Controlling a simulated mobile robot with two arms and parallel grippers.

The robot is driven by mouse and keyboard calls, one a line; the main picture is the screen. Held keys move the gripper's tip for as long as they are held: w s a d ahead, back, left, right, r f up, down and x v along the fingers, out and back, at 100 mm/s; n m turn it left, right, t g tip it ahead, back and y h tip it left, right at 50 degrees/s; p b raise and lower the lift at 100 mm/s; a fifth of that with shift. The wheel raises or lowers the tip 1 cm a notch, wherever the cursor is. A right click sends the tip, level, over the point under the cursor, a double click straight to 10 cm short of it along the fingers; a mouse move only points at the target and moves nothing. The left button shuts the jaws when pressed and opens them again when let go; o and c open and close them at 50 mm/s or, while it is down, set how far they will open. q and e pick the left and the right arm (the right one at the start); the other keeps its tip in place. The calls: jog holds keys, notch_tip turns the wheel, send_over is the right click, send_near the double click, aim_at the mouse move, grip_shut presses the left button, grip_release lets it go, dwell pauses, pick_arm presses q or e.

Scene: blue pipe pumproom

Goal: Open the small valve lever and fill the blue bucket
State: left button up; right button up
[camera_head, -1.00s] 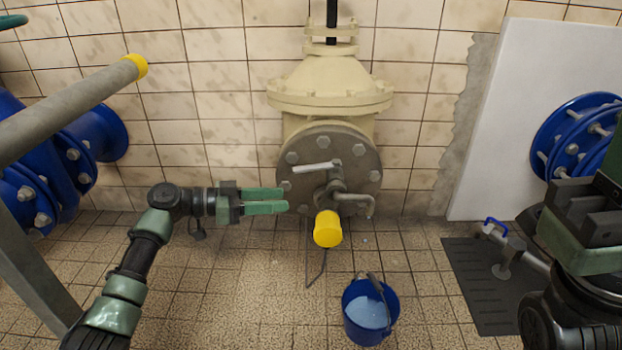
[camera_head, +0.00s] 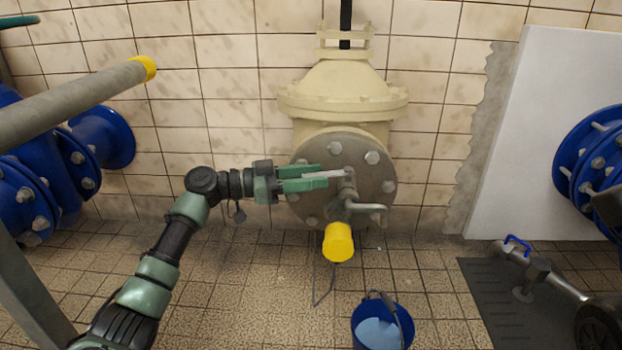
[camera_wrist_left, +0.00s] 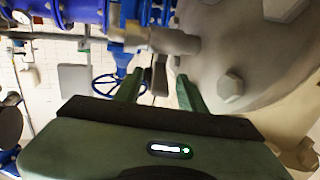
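The small valve lever (camera_head: 336,174) is a pale grey bar on the round grey flange (camera_head: 372,185) of the cream valve. My left gripper (camera_head: 324,175) has its green fingers at the lever's left end, one above and one below it in the picture. In the left wrist view the fingers (camera_wrist_left: 158,90) are apart, with a small dark piece between them; contact cannot be told. The bent spout (camera_head: 370,208) is below the lever. The blue bucket (camera_head: 404,325) stands on the floor, light-blue water inside, cut off by the bottom edge. My right gripper is barely in view at the right edge.
Blue flanged pipes stand left (camera_head: 104,140) and right (camera_head: 590,150). A grey mat (camera_head: 500,300) with a metal fitting (camera_head: 530,275) lies at right. The tiled floor at left centre is clear.

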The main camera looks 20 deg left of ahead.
pick_arm(q)
grip_shut()
dwell(1.4)
